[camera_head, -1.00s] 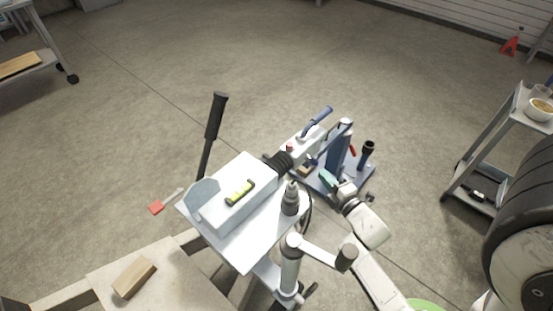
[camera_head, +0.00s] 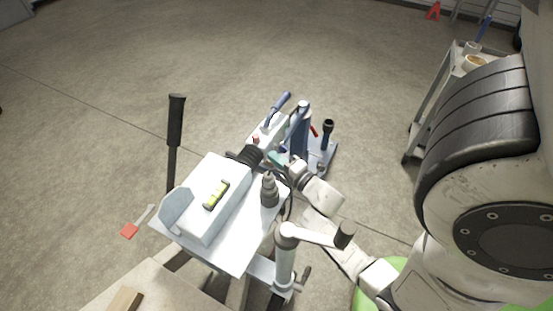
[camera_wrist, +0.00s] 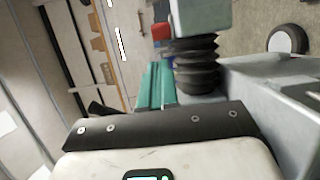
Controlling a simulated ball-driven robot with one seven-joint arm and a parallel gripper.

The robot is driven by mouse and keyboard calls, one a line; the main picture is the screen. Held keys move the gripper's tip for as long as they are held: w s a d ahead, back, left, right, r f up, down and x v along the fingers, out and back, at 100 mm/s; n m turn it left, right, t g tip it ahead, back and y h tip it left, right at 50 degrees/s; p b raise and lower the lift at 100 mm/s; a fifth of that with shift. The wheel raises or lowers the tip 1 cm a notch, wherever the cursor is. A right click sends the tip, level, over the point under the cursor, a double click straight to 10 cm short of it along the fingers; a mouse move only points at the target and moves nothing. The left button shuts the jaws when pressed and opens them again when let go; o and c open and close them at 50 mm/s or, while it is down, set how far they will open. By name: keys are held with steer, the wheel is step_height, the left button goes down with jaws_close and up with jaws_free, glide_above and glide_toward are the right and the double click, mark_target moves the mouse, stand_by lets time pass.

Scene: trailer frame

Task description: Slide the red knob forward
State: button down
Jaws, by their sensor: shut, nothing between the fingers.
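The red knob (camera_head: 256,140) is small and sits on the pale coupling housing (camera_head: 273,130), just beyond the black bellows (camera_head: 246,156). In the wrist view the red knob (camera_wrist: 161,31) shows at the top, left of the bellows (camera_wrist: 195,66). My gripper (camera_head: 276,159) has teal fingers and is beside the coupling, right of the bellows. In the wrist view my gripper (camera_wrist: 155,84) is shut and empty, below the knob in the picture and apart from it. The bellows stand close to the right of the fingers.
A blue post (camera_head: 299,128) and a red lever (camera_head: 314,131) stand right of the coupling. A jockey crank (camera_head: 318,238) rises near my arm. A grey cart (camera_head: 437,95) stands at right.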

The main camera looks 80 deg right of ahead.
mark_target(261, 147)
steer(key=x, duration=0.7)
